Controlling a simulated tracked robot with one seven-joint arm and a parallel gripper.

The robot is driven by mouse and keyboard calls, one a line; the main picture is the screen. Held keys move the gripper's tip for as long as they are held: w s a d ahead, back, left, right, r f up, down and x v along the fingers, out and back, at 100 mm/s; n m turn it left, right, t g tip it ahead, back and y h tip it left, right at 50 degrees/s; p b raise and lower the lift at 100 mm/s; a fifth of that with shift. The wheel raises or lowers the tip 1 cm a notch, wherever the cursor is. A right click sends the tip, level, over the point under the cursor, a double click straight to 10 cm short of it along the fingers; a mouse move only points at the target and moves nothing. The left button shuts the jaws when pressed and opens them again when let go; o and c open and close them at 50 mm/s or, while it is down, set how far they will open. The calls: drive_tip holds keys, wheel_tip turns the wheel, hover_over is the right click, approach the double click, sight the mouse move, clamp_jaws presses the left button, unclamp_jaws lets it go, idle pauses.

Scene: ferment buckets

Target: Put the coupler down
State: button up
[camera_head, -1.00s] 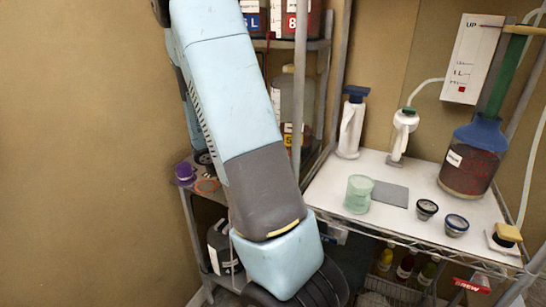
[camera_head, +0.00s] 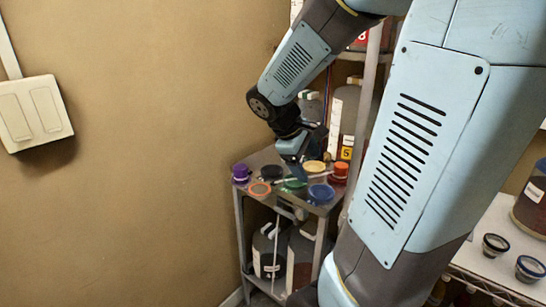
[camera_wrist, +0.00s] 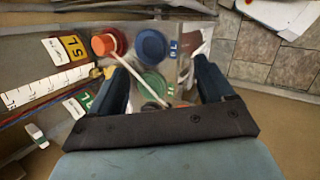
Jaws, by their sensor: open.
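My gripper (camera_head: 293,148) is over the small shelf top (camera_head: 262,160) in the head view. In the wrist view its two dark blue fingers (camera_wrist: 160,66) are spread apart with nothing clamped between them. Below and between the fingers are a green lid-like disc (camera_wrist: 152,80) and a blue one (camera_wrist: 151,45). An orange-red piece (camera_wrist: 108,42) lies beside them to the left. A pale rod (camera_wrist: 135,78) lies across the discs. I cannot tell which of these pieces is the coupler.
The shelf top also holds purple (camera_head: 240,172), black (camera_head: 271,172) and yellow (camera_head: 314,167) pieces and an orange ring (camera_head: 260,188). Large jugs (camera_head: 269,250) stand below. A metal post (camera_head: 366,110) rises close to the right.

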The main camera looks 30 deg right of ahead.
drive_tip(key=s+a+r+m+t+y, duration=0.2)
drive_tip(key=s+a+r+m+y, duration=0.1)
drive_tip(key=a, duration=0.4)
drive_tip(key=s+a+r+m+t+y, duration=0.2)
drive_tip(key=s+a+r+m+t, duration=0.1)
drive_tip(key=s+a+r, duration=0.2)
drive_tip(key=shift+s+a+r+t+y, duration=0.2)
drive_tip(key=shift+a+r+t+y, duration=0.15)
drive_tip(key=shift+a, duration=0.75)
